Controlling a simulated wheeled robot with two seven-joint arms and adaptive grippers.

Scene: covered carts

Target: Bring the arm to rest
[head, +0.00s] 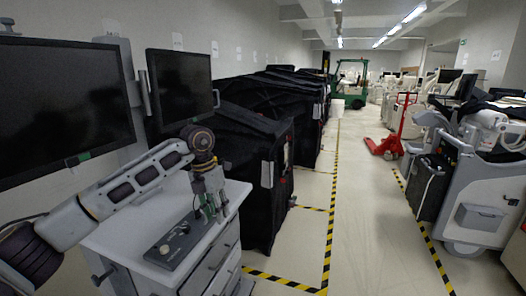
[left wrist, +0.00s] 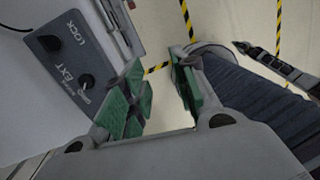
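My left arm reaches in from the left in the head view and is bent, with its gripper (head: 210,207) pointing down over the front right edge of a white cart. In the left wrist view the gripper (left wrist: 162,90) has its two green-padded fingers apart, with only pale floor showing between them. The grey control panel (head: 172,250) on the cart lies just left of the gripper. In the left wrist view this panel (left wrist: 72,60) shows a knob and a key switch beside the words LOCK and EXT. My right gripper does not show in the head view.
The white drawer cart (head: 135,238) stands close in front, with two dark monitors (head: 60,105) behind the arm. Black covered carts (head: 250,165) line the left wall. A red pallet jack (head: 388,145) and grey machines (head: 478,195) stand right. The taped aisle between is clear.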

